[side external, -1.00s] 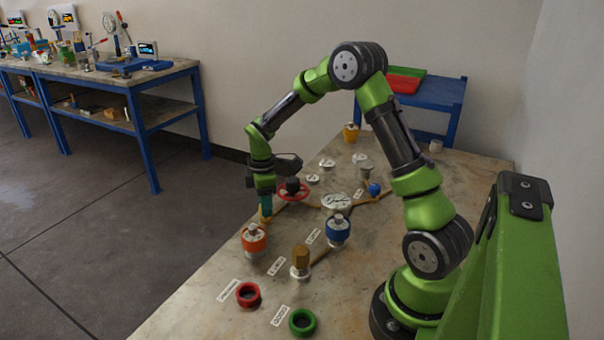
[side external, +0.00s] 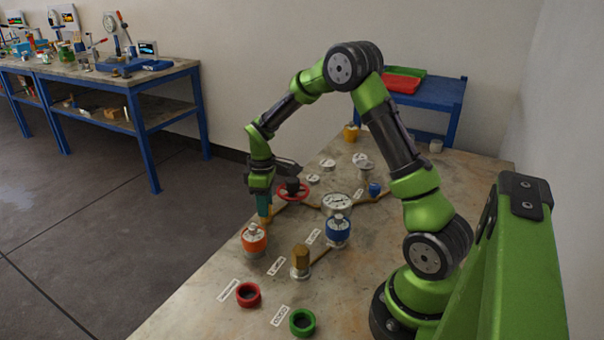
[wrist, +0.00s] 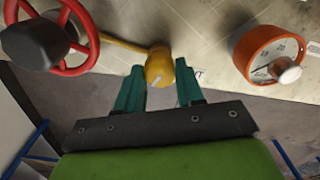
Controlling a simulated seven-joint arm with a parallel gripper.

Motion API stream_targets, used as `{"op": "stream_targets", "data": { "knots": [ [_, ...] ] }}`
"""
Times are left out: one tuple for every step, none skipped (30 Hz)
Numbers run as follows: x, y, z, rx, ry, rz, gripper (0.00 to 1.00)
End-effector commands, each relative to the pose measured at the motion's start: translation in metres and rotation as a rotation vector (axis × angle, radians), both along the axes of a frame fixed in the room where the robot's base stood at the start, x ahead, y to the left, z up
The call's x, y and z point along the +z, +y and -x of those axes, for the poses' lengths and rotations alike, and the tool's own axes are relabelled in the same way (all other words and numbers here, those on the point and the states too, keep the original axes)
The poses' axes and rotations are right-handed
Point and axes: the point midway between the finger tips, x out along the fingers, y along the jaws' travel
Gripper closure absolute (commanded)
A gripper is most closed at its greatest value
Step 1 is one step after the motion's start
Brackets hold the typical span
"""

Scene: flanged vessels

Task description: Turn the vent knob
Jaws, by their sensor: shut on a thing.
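The vent knob is a small yellow knob (wrist: 159,66) with a white mark on it, at the end of a yellow pipe in the wrist view. A label beside it, partly covered by a finger, ends in what looks like "NT". My gripper (wrist: 160,84) has its two teal fingers on either side of the knob and is shut on it. In the side view my gripper (side external: 264,214) points down at the table's left edge, behind the orange dial, and mostly hides the knob.
A red handwheel (side external: 292,190) stands close to the right of my gripper, and an orange dial (side external: 254,240) stands just in front. A round gauge (side external: 336,203), a blue dial (side external: 338,231) and a brass hex fitting (side external: 301,258) stand farther right.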

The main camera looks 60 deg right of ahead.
Motion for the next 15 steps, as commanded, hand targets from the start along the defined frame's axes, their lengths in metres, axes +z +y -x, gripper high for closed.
{"op": "stream_targets", "data": {
  "knots": [
    [0.0009,0.0006,-0.0003,-0.044,-0.001,0.000,0.93],
    [0.0009,0.0004,-0.0003,-0.073,-0.001,0.001,0.93],
    [0.0009,0.0004,-0.0003,-0.110,0.000,0.001,0.93],
    [0.0009,0.0006,-0.0004,-0.139,-0.001,0.001,0.93],
    [0.0009,0.0006,-0.0004,-0.167,-0.001,0.001,0.93],
    [0.0009,0.0003,-0.0003,-0.206,-0.001,0.000,0.93],
    [0.0010,0.0003,-0.0003,-0.234,-0.001,0.001,0.93],
    [0.0010,0.0006,-0.0003,-0.262,-0.001,0.001,0.93],
    [0.0010,0.0007,-0.0004,-0.299,-0.001,0.001,0.93],
    [0.0010,0.0005,-0.0004,-0.329,-0.001,0.001,0.93],
    [0.0010,0.0003,-0.0003,-0.359,-0.001,0.000,0.93],
    [0.0010,0.0005,-0.0004,-0.396,-0.001,0.000,0.93],
    [0.0010,0.0006,-0.0004,-0.424,-0.001,0.000,0.93],
    [0.0011,0.0006,-0.0004,-0.452,-0.001,0.001,0.93],
    [0.0011,0.0005,-0.0004,-0.490,-0.001,0.001,0.93]
  ]
}}
